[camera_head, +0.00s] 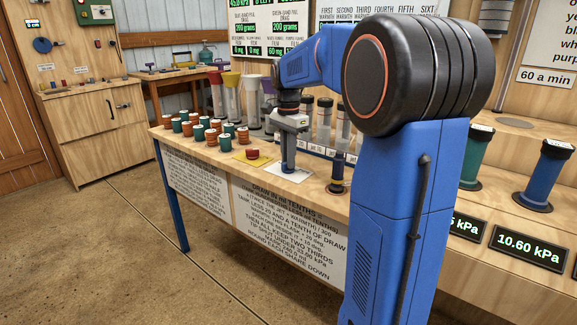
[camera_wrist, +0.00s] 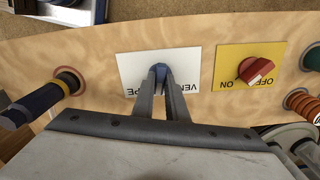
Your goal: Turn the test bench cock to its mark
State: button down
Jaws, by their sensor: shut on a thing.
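A blue cock handle (camera_wrist: 160,69) stands on a white lettered plate (camera_wrist: 133,68) on the wooden bench. The lettering is upside down in the wrist view and partly hidden by my fingers. My gripper (camera_wrist: 161,78) is shut on the blue handle, one finger on each side. In the head view my gripper (camera_head: 288,172) points straight down over the white plate (camera_head: 301,176), and the handle is hidden behind the fingers. I cannot make out a mark or which way the handle points.
A red knob (camera_wrist: 257,71) on a yellow ON/OFF plate (camera_wrist: 226,65) is beside the white plate. A dark blue and black post (camera_head: 337,178) stands on the other side. Several green and orange spools (camera_head: 198,132) fill the bench's left end; clear tubes (camera_head: 325,115) stand behind.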

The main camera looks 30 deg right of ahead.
jog(key=shift+m, duration=0.3)
jog(key=m, duration=0.5)
jog(key=c, duration=1.4)
grip_release()
jog(key=shift+c, duration=0.2)
jog(key=shift+r, duration=0.15)
jog(key=shift+r, duration=2.9)
jog(key=s+a+f+n+t, duration=0.1)
jog(key=s+a+f+n, duration=0.4)
jog(key=s, duration=0.5)
jog(key=s+a+f+n+t, duration=0.2)
jog(key=s+a+f+n, duration=0.3)
jog(key=s+n, duration=0.4)
jog(key=s+a+f+n+t, duration=0.1)
jog(key=s+a+f+n, duration=0.4)
jog(key=s+n, duration=0.3)
jog(key=s, duration=0.3)
jog(key=shift+s+a+t, duration=0.15)
jog(key=shift+a+t, duration=0.15)
jog(key=shift+t, duration=0.1)
